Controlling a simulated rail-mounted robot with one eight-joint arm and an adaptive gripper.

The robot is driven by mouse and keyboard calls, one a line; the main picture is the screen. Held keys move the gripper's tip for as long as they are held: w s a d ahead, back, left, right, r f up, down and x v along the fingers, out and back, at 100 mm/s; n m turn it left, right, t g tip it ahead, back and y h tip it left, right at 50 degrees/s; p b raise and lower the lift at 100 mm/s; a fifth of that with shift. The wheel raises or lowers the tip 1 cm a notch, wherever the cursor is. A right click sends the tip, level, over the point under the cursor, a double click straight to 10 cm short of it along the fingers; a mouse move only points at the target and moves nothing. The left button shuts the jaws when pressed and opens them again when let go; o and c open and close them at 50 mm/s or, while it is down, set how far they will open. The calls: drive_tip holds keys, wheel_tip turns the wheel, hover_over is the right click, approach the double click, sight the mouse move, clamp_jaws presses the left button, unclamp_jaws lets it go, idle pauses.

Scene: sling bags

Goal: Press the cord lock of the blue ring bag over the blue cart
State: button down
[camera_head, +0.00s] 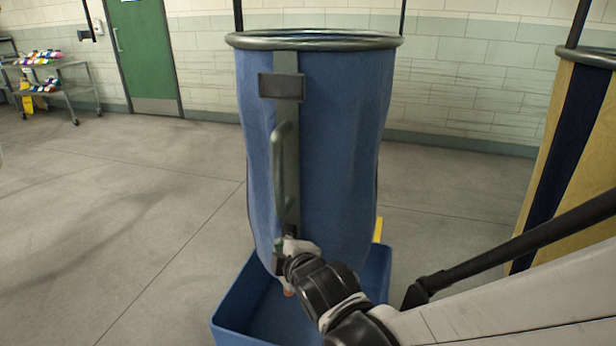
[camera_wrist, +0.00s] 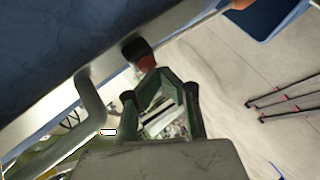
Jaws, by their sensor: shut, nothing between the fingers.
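The blue ring bag (camera_head: 340,150) hangs from a grey metal ring, with a grey strap and long handle (camera_head: 281,175) down its front. It hangs over the blue cart (camera_head: 232,322), an open box below it. My gripper (camera_wrist: 168,78) is shut and empty, low at the bag's front. In the wrist view, a black and red piece (camera_wrist: 139,52), seemingly the cord lock, sits on the strap just beyond the fingertips; I cannot tell whether they touch. The bag's cloth (camera_wrist: 60,40) fills the upper left there. In the head view my wrist largely hides the fingertips and the lock.
A yellow and navy bag (camera_head: 575,150) hangs at the right, beyond my arm. A shelf cart (camera_head: 60,75) with colourful items stands far left near a green door (camera_head: 143,50). The floor left of the blue bag is clear. Dark rods with red bands (camera_wrist: 290,95) show at the wrist view's right.

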drive_tip(key=shift+w, duration=0.25)
drive_tip(key=shift+s, duration=0.15)
idle(0.4)
drive_tip(key=shift+s+a, duration=0.15)
drive_tip(key=shift+s, duration=0.7)
drive_tip(key=shift+s, duration=0.1)
drive_tip(key=shift+s+a, duration=0.2)
drive_tip(key=shift+s, duration=0.6)
drive_tip(key=shift+s+a, duration=0.2)
drive_tip(key=shift+s, duration=0.55)
drive_tip(key=shift+s+a, duration=0.2)
drive_tip(key=shift+s, duration=0.6)
drive_tip(key=shift+d, duration=0.1)
